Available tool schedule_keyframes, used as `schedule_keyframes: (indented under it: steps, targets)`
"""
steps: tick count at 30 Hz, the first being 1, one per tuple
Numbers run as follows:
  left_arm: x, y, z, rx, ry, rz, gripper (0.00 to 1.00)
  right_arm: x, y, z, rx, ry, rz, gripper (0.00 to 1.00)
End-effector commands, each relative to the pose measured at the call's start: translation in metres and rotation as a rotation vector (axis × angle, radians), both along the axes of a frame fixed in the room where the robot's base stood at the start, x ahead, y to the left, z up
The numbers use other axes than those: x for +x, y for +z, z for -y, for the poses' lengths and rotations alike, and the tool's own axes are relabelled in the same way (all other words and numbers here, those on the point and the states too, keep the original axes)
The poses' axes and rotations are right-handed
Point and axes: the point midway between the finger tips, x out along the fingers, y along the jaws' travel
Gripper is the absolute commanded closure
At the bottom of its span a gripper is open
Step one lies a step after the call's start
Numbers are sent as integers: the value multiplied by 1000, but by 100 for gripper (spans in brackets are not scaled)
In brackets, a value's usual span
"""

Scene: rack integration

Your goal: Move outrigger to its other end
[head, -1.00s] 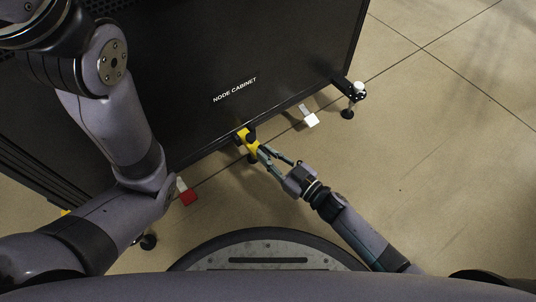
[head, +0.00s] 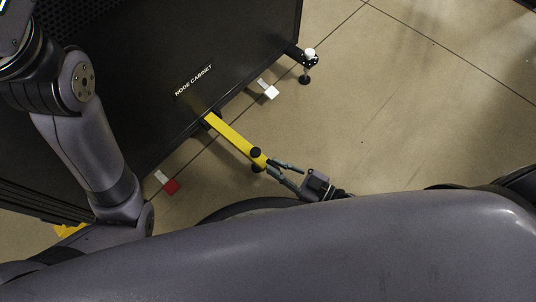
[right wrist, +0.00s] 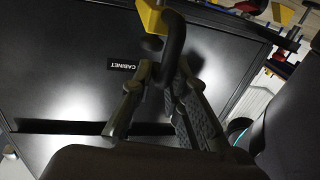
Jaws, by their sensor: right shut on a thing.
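The yellow outrigger (head: 232,137) is a bar sticking out from a slot low in the front of the black node cabinet (head: 150,62). Its outer end carries a black round part (head: 256,153). My right gripper (head: 269,167) is shut on that outer end, close to the floor. In the right wrist view, the fingers of my right gripper (right wrist: 160,84) are around a black curved handle (right wrist: 174,45) below the yellow end of the outrigger (right wrist: 151,16). My left arm shows at the left, but its gripper is out of view.
A white tag (head: 271,92) and a red tag (head: 172,186) stick out at the cabinet's lower edge. A black foot with a white top (head: 309,58) stands at its right corner. Another yellow piece (head: 68,230) shows at lower left. The floor to the right is clear.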

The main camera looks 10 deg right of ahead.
Motion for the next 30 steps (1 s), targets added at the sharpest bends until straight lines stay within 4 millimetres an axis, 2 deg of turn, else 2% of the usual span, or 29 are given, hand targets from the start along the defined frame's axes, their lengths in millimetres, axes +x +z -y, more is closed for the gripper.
schedule_keyframes:
  steps: [1,12,13,19,30]
  targets:
    - [1,0,0,0,0,-3,40,-9,0,-5,4,17,1,100]
    - [1,-1,0,0,-1,-4,40,-11,-1,-2,1,17,0,100]
    - [1,-1,0,0,-1,-4,40,-11,-1,-2,1,17,1,83]
    - [1,-1,0,0,-1,-3,40,-10,-1,-2,1,14,-1,70]
    - [1,0,0,1,1,-4,40,-10,-1,3,0,8,-1,69]
